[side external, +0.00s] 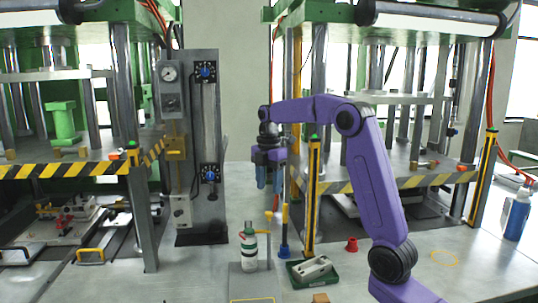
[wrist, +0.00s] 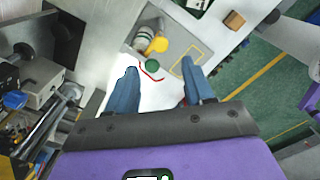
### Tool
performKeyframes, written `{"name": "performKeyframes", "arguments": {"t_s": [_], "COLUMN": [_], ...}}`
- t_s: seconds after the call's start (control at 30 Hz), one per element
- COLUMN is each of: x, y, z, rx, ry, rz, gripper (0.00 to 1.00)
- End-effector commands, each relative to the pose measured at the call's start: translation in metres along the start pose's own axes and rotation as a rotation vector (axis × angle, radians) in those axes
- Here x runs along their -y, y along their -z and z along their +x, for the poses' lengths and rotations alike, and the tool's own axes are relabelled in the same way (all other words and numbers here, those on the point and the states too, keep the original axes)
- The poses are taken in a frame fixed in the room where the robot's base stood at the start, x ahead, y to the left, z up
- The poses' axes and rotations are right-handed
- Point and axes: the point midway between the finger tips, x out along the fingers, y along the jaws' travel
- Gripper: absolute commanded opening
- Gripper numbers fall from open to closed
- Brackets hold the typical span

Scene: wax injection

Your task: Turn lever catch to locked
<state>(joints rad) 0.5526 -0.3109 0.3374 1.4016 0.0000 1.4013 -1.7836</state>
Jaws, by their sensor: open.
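My gripper (side external: 269,187) points down in the middle of the side external view, with two blue fingers spread apart and nothing between them. In the wrist view my gripper (wrist: 158,76) is also open. I cannot tell for certain which part is the lever catch. A small orange-red lever (side external: 115,155) shows on the left press's edge, and a similar one (side external: 416,165) on the right press bed. Whether either is locked is too small to tell.
A grey pad (side external: 244,285) holds the bottle, beside a green tray (side external: 291,270) with a grey block. A brown block (wrist: 235,18) and a red cup (side external: 351,245) are nearby. A gauge column (side external: 205,145) stands left.

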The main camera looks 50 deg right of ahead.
Motion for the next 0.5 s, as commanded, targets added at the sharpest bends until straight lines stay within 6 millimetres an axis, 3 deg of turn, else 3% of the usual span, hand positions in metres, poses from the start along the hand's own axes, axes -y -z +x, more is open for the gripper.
{"name": "performKeyframes", "arguments": {"t_s": [0.2, 0.5], "x": [-0.001, -0.001], "y": [0.0, 0.0], "z": [-0.042, -0.08], "rx": [0.001, 0.001], "ry": [-0.005, -0.003], "rz": [0.0, -0.001], "gripper": [0.52, 0.52]}}
